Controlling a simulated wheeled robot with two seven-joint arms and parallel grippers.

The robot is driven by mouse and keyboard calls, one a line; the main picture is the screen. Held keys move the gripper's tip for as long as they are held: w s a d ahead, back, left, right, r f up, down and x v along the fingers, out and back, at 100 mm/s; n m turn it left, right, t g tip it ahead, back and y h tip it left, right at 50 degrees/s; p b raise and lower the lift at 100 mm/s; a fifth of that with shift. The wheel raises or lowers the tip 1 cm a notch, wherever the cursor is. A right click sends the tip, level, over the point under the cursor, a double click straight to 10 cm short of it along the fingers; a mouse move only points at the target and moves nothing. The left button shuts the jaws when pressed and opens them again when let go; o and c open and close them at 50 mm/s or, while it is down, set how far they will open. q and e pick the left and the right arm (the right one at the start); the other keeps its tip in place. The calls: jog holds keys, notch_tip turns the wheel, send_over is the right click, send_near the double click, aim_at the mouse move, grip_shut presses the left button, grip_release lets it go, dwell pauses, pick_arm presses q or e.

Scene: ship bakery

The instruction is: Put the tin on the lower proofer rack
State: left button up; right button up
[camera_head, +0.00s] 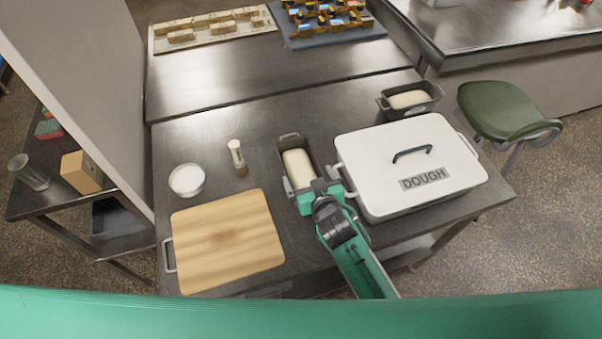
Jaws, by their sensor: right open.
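A dark loaf tin (309,158) holding pale dough stands on the metal table, left of the white dough box. A second dark tin with dough (437,92) stands behind the box, near the table's right side. My right gripper (312,178) is open at the near end of the first tin. Its fingers appear to lie on either side of that end, and the gripper body hides part of it. I cannot tell whether they touch the tin. My left gripper is not in view. I cannot make out a proofer rack in this view.
The lidded box marked DOUGH (360,190) is close on the right. A wooden board (228,245), a white bowl (187,180) and a small shaker (236,152) stand left. A tall pale panel (85,80) borders the table's left. A green stool (505,108) is right.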

aim_at(303, 178)
jog(key=shift+w+a, duration=0.1)
jog(key=shift+w, duration=0.15)
jog(key=p+x, duration=0.1)
jog(key=x, duration=0.2)
jog(key=shift+a+f+p, duration=0.1)
jog(key=shift+f+p, duration=0.2)
jog(key=shift+p, duration=0.05)
jog(key=shift+w+a+f, duration=0.2)
jog(key=shift+w+f, duration=0.15)
jog(key=shift+w, duration=0.15)
jog(key=c, duration=1.6)
jog(key=shift+r, duration=0.1)
jog(key=shift+c, duration=0.9)
